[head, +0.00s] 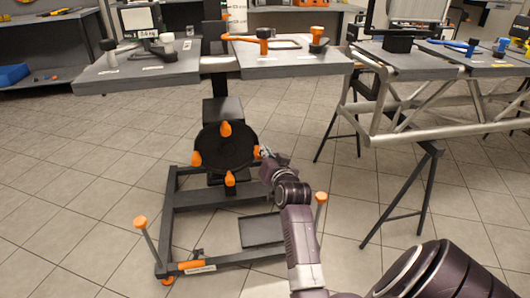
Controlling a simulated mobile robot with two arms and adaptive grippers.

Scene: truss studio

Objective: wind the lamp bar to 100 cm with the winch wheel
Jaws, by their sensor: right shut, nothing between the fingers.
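The winch wheel (226,150) is a black disc with several orange knobs around its rim, mounted on a dark upright stand. My right gripper (264,153) is at the wheel's right edge, right by the right-hand orange knob (257,152). Its fingers are shut with nothing between them; whether they touch the knob I cannot tell. A pale marked strip (237,14) shows on the post at the top edge. I cannot make out the lamp bar or read its height. My left gripper is not in view.
Grey table tops (290,62) with handled tools flank the post above the wheel. The stand's dark base frame (236,258) has orange-topped posts (140,223). A silver truss (440,105) on a black trestle stands right. Tiled floor is free at left.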

